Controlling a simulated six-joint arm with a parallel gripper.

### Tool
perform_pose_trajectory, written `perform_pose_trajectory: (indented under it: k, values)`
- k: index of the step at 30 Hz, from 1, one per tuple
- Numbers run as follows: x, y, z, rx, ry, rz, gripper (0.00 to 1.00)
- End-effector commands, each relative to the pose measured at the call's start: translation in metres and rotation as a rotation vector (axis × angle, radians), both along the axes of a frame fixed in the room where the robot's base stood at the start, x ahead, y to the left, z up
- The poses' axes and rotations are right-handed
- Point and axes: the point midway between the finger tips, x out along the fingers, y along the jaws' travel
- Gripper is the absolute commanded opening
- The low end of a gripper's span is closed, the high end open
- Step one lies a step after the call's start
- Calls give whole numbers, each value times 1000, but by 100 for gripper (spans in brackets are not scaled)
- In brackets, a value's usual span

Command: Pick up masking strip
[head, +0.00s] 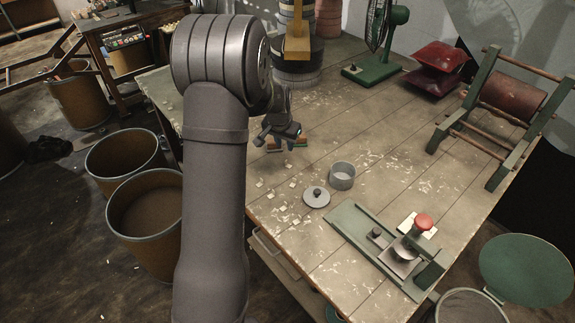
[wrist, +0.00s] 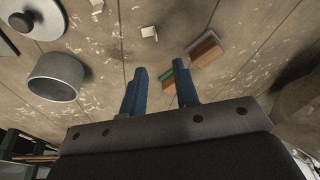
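Several small pale pieces (head: 292,184) lie scattered on the worn table; one pale piece (wrist: 149,33) shows ahead of the fingers in the wrist view. They may be the masking strips, but I cannot tell for sure. My gripper (head: 285,143) hangs low over the table's left part. In the wrist view its two blue fingers (wrist: 160,77) stand apart, with no object seen held between them. The blocks also show beside the gripper in the head view (head: 301,143).
A grey metal cup (head: 342,176) and a round lid (head: 317,199) stand in front of the gripper. A green-based device with a red knob (head: 424,221) sits at the front edge. Stacked rolls (head: 299,62), a green fan (head: 372,72) and a wooden roller frame (head: 500,105) stand farther back.

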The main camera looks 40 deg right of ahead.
Motion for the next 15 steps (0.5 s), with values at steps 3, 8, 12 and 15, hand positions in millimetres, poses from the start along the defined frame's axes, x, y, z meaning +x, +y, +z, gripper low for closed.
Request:
perform_pose_trajectory:
  k: [3, 8, 12, 15]
  values:
    - [11, -6, 27, 71, 63, -46, 28]
    - [18, -7, 61, 155, 145, -103, 28]
    - [19, -5, 81, 202, 192, -135, 28]
    - [19, -4, 87, 217, 209, -148, 28]
